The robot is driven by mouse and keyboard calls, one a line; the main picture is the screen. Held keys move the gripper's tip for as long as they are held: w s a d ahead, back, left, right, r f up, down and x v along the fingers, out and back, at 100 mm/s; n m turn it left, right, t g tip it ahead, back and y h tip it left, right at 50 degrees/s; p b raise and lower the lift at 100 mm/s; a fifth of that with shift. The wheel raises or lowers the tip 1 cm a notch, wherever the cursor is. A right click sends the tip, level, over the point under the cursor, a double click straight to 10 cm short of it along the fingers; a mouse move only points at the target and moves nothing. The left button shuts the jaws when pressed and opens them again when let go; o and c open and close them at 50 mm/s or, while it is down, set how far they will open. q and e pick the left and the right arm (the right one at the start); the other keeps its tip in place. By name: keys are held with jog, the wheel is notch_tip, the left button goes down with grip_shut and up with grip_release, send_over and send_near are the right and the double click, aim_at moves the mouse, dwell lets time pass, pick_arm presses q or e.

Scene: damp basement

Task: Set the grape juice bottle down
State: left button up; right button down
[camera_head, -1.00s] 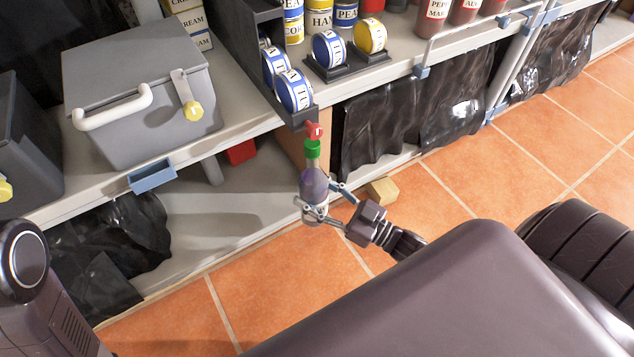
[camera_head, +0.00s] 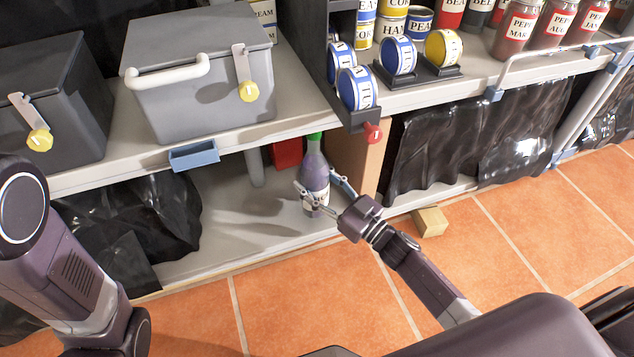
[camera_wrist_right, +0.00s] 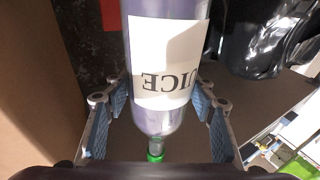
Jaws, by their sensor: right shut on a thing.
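The grape juice bottle (camera_head: 314,168) is purple with a green cap and a white label. In the right wrist view the bottle (camera_wrist_right: 166,45) lies between the two blue-padded fingers of the gripper (camera_wrist_right: 158,112), with part of the word JUICE readable. The lower shelf (camera_head: 235,215) is under the bottle; I cannot tell whether its base touches. My left gripper is not in view.
A red block (camera_head: 287,152) sits behind the bottle, and a cardboard panel (camera_head: 357,155) stands to its right. Black plastic sheeting (camera_head: 150,215) lies at left. The upper shelf's can rack (camera_head: 350,112) overhangs close by.

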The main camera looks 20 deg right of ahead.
notch_tip(320, 180, down, 2)
jog(key=shift+f+b, duration=0.1)
jog(key=shift+b, duration=0.8)
jog(key=shift+r, duration=0.2)
jog(key=shift+f, duration=0.1)
jog(key=c, duration=0.9)
grip_release()
jog(key=shift+f, duration=0.2)
